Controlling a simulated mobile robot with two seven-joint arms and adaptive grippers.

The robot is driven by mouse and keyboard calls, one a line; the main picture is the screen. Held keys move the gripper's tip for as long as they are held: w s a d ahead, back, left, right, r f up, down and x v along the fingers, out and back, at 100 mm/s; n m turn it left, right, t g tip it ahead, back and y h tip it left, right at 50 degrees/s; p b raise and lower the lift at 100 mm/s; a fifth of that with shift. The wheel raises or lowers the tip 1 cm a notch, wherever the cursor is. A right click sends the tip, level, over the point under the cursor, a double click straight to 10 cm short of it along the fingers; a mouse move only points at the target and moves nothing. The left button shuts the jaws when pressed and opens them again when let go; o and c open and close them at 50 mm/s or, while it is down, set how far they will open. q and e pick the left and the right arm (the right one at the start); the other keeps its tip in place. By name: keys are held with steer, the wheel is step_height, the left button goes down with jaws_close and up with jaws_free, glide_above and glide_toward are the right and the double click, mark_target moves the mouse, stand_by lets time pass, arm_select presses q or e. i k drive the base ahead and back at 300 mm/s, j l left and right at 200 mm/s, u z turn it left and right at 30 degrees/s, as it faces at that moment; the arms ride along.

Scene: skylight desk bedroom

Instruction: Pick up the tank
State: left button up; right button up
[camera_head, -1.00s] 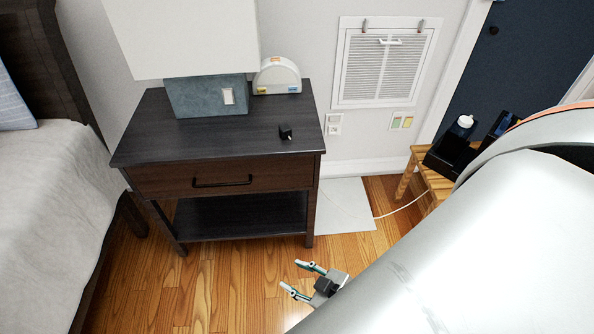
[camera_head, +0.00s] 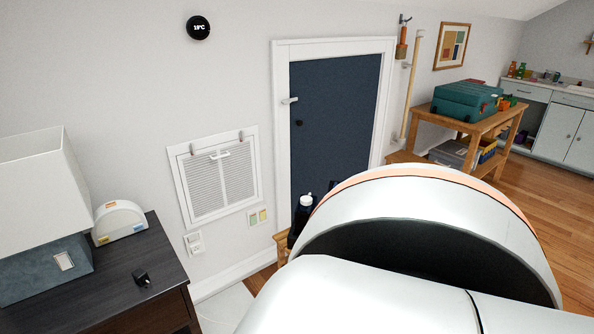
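I cannot clearly identify a tank in this view. A dark container with a white cap (camera_head: 304,212) shows at the foot of the blue door, partly hidden behind my white arm link. A small black object (camera_head: 141,278) lies on the dark nightstand (camera_head: 152,312) at the lower left. Neither of my grippers is in view. My large white arm link fills the lower middle and right and hides the floor behind it.
A lamp (camera_head: 35,190) and a half-round white device (camera_head: 119,222) stand on the nightstand. A wall vent (camera_head: 217,178) is beside the blue door (camera_head: 332,125). A teal case (camera_head: 466,101) rests on a wooden bench at the right. Wooden floor (camera_head: 545,205) is open at the far right.

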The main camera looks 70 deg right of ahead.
mark_target(302, 213)
steer(key=z, duration=2.25)
steer(key=u, duration=0.4)
steer(key=i+l+u, duration=0.25)
steer(key=l+u, duration=0.55)
steer(key=i+l+u, duration=0.15)
steer(key=l, duration=0.35)
steer(key=l+u, duration=0.15)
steer(key=l, duration=0.35)
steer(key=i+l, duration=0.1)
steer(key=l, duration=1.05)
steer(key=i+l+u, duration=0.15)
steer(key=l, duration=1.05)
steer(key=k, duration=0.05)
